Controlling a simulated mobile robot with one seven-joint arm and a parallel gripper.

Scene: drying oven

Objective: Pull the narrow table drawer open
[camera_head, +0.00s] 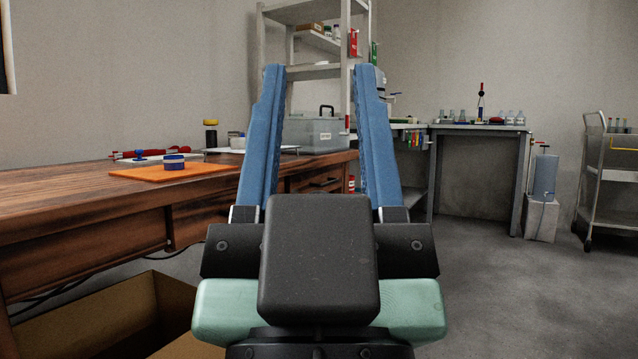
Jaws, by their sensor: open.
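My gripper (319,75) points forward in the middle of the head view. Its two long blue fingers are wide apart with nothing held between them. The wooden table (60,203) runs along the left side. A small wooden drawer front (318,183) with a dark handle shows under the table's far right end, seen between my fingers. It looks closed, and my gripper appears apart from it. The left finger and the gripper body hide part of the table front, so the drawer's full outline cannot be seen.
An open cardboard box (95,320) sits on the floor at left. A shelf rack stands behind. Grey floor (500,290) is clear at right, before a cart (610,190).

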